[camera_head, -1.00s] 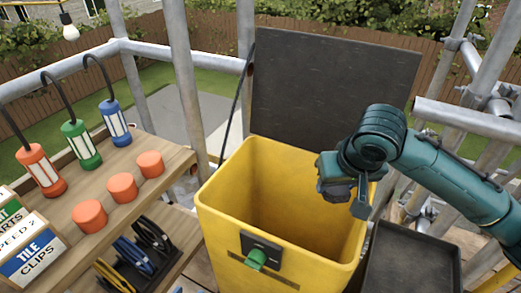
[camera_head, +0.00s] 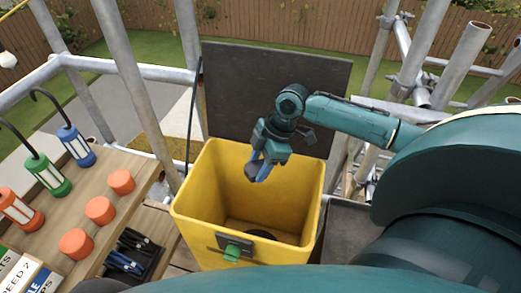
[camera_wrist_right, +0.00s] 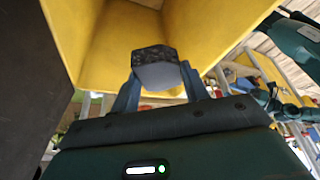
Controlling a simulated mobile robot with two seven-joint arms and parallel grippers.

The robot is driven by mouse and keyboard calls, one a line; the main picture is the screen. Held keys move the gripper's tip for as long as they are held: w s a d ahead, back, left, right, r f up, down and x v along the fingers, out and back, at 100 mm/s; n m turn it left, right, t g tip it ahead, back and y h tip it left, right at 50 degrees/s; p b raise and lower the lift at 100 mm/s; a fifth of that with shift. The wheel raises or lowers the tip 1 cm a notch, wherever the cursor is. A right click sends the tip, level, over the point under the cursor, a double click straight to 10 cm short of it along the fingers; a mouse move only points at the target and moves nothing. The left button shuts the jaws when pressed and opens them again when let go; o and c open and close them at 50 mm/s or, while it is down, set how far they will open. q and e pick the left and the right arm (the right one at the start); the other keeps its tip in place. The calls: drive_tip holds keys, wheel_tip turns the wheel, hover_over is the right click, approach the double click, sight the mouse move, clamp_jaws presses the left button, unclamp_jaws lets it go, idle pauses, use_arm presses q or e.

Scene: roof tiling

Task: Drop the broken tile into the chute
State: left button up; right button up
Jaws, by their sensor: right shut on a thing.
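The chute is a yellow square box (camera_head: 200,215) with its dark lid (camera_head: 275,95) standing open behind it. A dark round shape shows at its bottom. My right gripper (camera_head: 256,174) points down over the opening, near the back right of it. It is shut on a dark grey broken tile (camera_wrist_right: 157,72), a small piece with a rough edge, held between both fingertips. The yellow walls show beyond the tile in the right wrist view. My left gripper is not in view.
A dark tray (camera_head: 345,225) lies right of the chute. Scaffold poles (camera_head: 135,85) stand around. My own teal arm links cover the lower right.

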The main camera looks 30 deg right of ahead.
drive_tip(key=shift+d+r, duration=0.15)
drive_tip(key=shift+d, duration=0.05)
drive_tip(key=shift+f+n, duration=0.2)
drive_tip(key=shift+n, duration=0.1)
wheel_tip(320, 180, down, 4)
drive_tip(key=b, duration=0.3)
drive_tip(key=shift+f, duration=0.2)
use_arm(q)
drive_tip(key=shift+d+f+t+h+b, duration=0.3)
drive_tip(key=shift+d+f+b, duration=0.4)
drive_tip(key=shift+b, duration=0.35)
use_arm(e)
drive_tip(key=shift+d+f, duration=0.1)
drive_tip(key=shift+f, duration=0.55)
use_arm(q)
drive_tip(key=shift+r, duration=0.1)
